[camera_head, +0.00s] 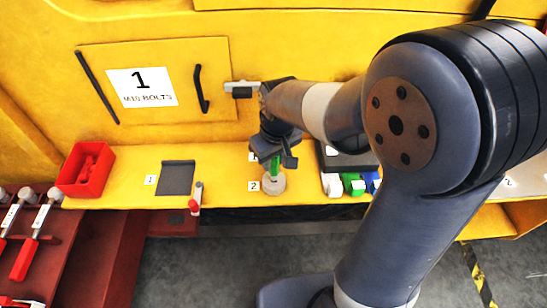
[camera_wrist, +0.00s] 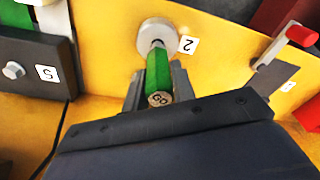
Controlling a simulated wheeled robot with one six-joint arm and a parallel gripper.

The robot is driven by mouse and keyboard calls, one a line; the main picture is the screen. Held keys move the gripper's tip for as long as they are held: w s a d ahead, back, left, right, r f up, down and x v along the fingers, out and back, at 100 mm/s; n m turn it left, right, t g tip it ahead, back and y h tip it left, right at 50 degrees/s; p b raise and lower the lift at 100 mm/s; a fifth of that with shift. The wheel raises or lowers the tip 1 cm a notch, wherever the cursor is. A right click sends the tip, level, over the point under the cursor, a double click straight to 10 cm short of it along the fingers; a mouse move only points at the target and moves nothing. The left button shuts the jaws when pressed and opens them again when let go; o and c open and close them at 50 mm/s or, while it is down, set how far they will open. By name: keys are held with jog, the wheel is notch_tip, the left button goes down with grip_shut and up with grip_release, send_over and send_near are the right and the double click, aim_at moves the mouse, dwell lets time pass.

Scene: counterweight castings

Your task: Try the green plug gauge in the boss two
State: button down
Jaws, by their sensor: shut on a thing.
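The green plug gauge (camera_wrist: 158,72) is between the two fingers of my gripper (camera_wrist: 158,88), which is shut on it. The end marked GO faces the wrist camera. The gauge's thin steel pin points at the round grey boss two (camera_wrist: 160,35), beside a label 2 (camera_wrist: 187,44). The pin tip appears at the bore; I cannot tell how far it is inside. In the head view the green gauge (camera_head: 275,166) stands nearly upright under my gripper (camera_head: 275,158), directly over boss two (camera_head: 274,186). Boss one is not visible by label 1 (camera_head: 253,157).
A dark block (camera_head: 345,160) with white, green and blue pieces stands right of the boss. To the left are a red-handled tool (camera_head: 196,198), a dark grey plate (camera_head: 176,178) and a red bin (camera_head: 85,170). The yellow ledge's front edge runs close below.

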jog(key=shift+f+b, duration=0.35)
jog(key=shift+f, duration=0.15)
dwell(0.3)
dwell(0.7)
jog(key=c, duration=1.1)
grip_release()
jog(key=shift+r, duration=0.1)
jog(key=r, duration=0.7)
jog(key=s+r, duration=0.1)
jog(key=r, duration=0.2)
jog(key=shift+d+r, duration=0.3)
jog(key=shift+r, duration=0.05)
notch_tip(320, 180, up, 12)
jog(key=p, duration=1.1)
jog(key=shift+f, duration=0.1)
